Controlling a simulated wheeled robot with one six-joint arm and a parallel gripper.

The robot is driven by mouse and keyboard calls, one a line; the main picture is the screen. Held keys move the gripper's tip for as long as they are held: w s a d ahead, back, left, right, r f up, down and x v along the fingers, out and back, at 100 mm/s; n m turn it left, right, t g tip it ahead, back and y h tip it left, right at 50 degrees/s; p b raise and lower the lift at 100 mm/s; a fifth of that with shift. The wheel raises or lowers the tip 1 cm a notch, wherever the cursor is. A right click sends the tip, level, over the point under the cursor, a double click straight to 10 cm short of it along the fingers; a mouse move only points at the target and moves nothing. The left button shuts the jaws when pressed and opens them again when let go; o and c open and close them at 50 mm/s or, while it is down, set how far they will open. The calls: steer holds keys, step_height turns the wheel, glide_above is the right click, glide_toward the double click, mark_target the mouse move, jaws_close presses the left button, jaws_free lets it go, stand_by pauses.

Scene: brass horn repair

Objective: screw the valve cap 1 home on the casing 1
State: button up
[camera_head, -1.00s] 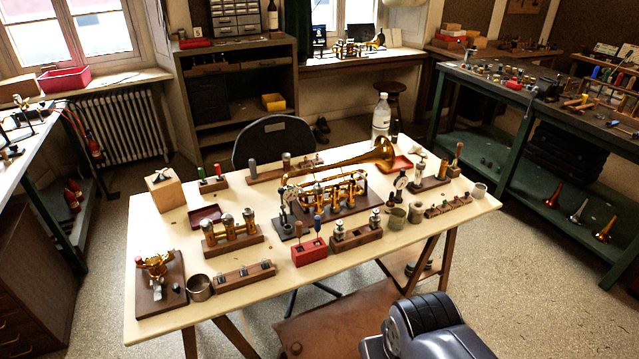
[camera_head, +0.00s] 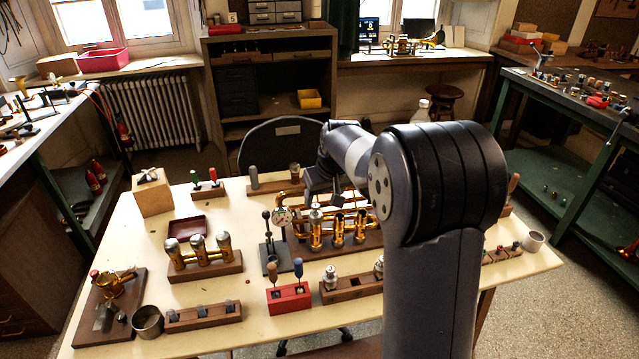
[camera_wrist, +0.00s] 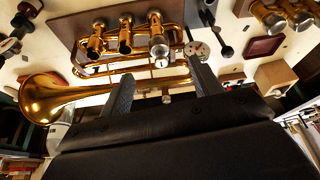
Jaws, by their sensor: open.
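The brass horn (camera_head: 290,203) is mounted on a dark wooden board on the table, with three upright casings. The casing nearest the dial gauge, which I take for casing 1 (camera_head: 316,238), carries a silvery top, apparently valve cap 1 (camera_head: 316,214); how tightly it sits I cannot tell. The cap also shows in the wrist view (camera_wrist: 160,52). The other two casings look open-topped. My gripper (camera_wrist: 163,85) is open and empty, its two fingers to either side of this casing in the picture, apart from the cap. In the head view my gripper (camera_head: 322,186) is above the horn, partly hidden by my arm.
The dial gauge (camera_head: 283,216) stands close left of casing 1. A red tool block (camera_head: 289,298) and a wooden block with silvery parts (camera_head: 350,290) lie in front. A rack of brass cylinders (camera_head: 205,267) stands left. The horn's bell (camera_wrist: 40,98) is at left in the wrist view.

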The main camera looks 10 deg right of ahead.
mark_target(315, 209)
steer(key=x, duration=0.4)
steer(key=w+x, duration=0.1)
steer(key=x, duration=0.3)
steer(key=p+x, duration=0.1)
steer(key=x, duration=0.3)
steer(key=shift+w+d+r, duration=0.1)
steer(key=shift+w+r, duration=0.2)
steer(key=shift+w, duration=0.05)
steer(key=shift+c, duration=0.5)
steer(key=c, duration=1.1)
steer(key=shift+m+h+p, duration=0.35)
steer(key=shift+m+h, duration=0.15)
steer(key=shift+m, duration=0.8)
steer(key=shift+f+m+h+b, duration=0.1)
steer(key=shift+m+h+b, duration=0.35)
steer(key=shift+m, duration=0.75)
